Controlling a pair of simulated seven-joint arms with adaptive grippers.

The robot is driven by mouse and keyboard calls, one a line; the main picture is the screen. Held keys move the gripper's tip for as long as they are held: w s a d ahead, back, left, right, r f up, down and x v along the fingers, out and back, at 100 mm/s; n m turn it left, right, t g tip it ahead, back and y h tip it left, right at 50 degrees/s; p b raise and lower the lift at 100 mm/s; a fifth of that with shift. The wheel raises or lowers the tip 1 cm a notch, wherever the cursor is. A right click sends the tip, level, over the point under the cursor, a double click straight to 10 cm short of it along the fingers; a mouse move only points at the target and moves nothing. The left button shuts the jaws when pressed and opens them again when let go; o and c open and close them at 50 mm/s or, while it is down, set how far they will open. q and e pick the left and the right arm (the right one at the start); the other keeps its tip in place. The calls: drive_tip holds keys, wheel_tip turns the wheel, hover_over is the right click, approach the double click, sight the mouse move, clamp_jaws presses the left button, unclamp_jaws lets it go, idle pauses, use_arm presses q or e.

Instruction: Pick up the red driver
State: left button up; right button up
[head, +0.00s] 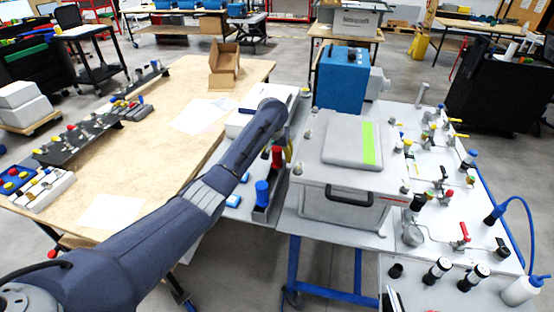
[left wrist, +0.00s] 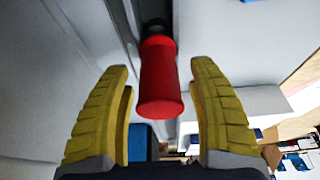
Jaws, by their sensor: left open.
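The red driver (head: 277,157) stands with its red handle up in a dark narrow rack (head: 266,212) on the right part of the bench. My left gripper (head: 288,148) is right at it, mostly hidden behind my own forearm. In the left wrist view the red driver (left wrist: 160,85) shows between the two yellow fingers of my left gripper (left wrist: 168,95). The fingers are spread, with a gap on each side of the handle. My right gripper does not show.
A blue-handled driver (head: 262,193) stands in the same rack, nearer. A grey lidded case (head: 345,205) is close on the right, and a blue box (head: 341,78) stands behind. The wooden table (head: 150,150) to the left has much bare surface.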

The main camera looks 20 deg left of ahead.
use_arm(q)
drive_tip(key=shift+c, duration=0.5)
clamp_jaws()
